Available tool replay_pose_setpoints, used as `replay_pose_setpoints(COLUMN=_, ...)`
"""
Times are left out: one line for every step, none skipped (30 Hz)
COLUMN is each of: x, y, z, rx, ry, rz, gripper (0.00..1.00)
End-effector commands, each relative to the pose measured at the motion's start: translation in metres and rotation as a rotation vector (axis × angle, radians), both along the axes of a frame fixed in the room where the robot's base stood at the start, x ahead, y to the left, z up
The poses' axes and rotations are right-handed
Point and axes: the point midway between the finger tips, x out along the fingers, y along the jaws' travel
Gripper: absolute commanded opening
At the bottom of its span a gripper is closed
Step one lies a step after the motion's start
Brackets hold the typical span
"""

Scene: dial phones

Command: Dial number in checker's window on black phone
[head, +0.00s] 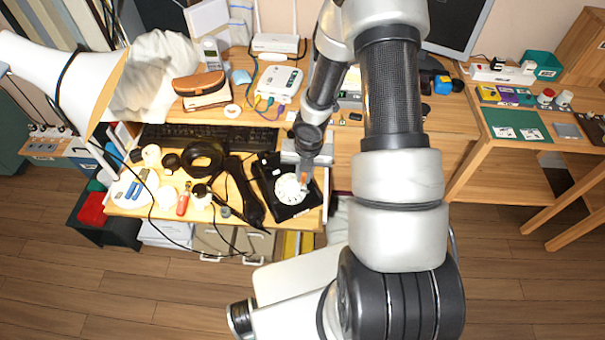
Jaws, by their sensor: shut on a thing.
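The black phone (268,178) lies on the desk's pull-out board, with a round white dial (289,190) facing up. A black handset (245,191) lies off it, just to its left. My gripper (304,174) points down over the right part of the dial. It is shut on a small orange thing (304,182), whose tip is at or just above the dial; contact cannot be told. The fingers are small and partly hidden by my wrist. I cannot make out a checker's window or any digits in this view.
Left of the phone lie a black coiled ring (202,158), a red-handled tool (183,204) and several small items. A keyboard (205,136) and a white box with coloured cables (277,82) are behind. A lamp stands far left. My arm hides the desk's middle. Floor shows in front.

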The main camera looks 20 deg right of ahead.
Motion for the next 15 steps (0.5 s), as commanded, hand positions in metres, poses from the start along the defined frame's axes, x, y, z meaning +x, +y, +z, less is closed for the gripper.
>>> replay_pose_setpoints(x=0.0, y=0.0, z=0.0, rx=0.0, ry=0.0, rz=0.0, gripper=0.0)
replay_pose_setpoints(x=0.0, y=0.0, z=0.0, rx=0.0, ry=0.001, rz=0.0, gripper=0.0)
replay_pose_setpoints(x=0.0, y=0.0, z=0.0, rx=0.0, ry=0.001, rz=0.0, gripper=0.0)
replay_pose_setpoints(x=0.0, y=0.0, z=0.0, rx=0.0, ry=0.001, rz=0.0, gripper=0.0)
replay_pose_setpoints(x=0.0, y=0.0, z=0.0, rx=0.0, ry=0.001, rz=0.0, gripper=0.0)
replay_pose_setpoints(x=-0.001, y=0.0, z=-0.001, rx=0.0, ry=0.001, rz=0.0, gripper=0.0)
replay_pose_setpoints(x=-0.001, y=0.0, z=-0.002, rx=0.0, ry=0.001, rz=0.0, gripper=0.0)
replay_pose_setpoints(x=-0.002, y=0.001, z=-0.002, rx=0.0, ry=0.001, rz=0.0, gripper=0.0)
replay_pose_setpoints(x=-0.003, y=0.001, z=-0.003, rx=0.0, ry=0.001, rz=0.0, gripper=0.0)
replay_pose_setpoints(x=-0.005, y=0.001, z=-0.004, rx=0.0, ry=0.001, rz=0.0, gripper=0.0)
replay_pose_setpoints(x=-0.006, y=0.001, z=-0.005, rx=0.0, ry=0.001, rz=0.0, gripper=0.0)
replay_pose_setpoints(x=-0.008, y=0.001, z=-0.006, rx=0.0, ry=0.001, rz=0.001, gripper=0.0)
replay_pose_setpoints(x=-0.009, y=0.002, z=-0.006, rx=0.001, ry=0.0, rz=0.001, gripper=0.0)
replay_pose_setpoints(x=-0.01, y=0.002, z=-0.006, rx=0.001, ry=0.0, rz=0.001, gripper=0.0)
replay_pose_setpoints(x=-0.01, y=0.002, z=-0.005, rx=0.001, ry=0.0, rz=0.001, gripper=0.0)
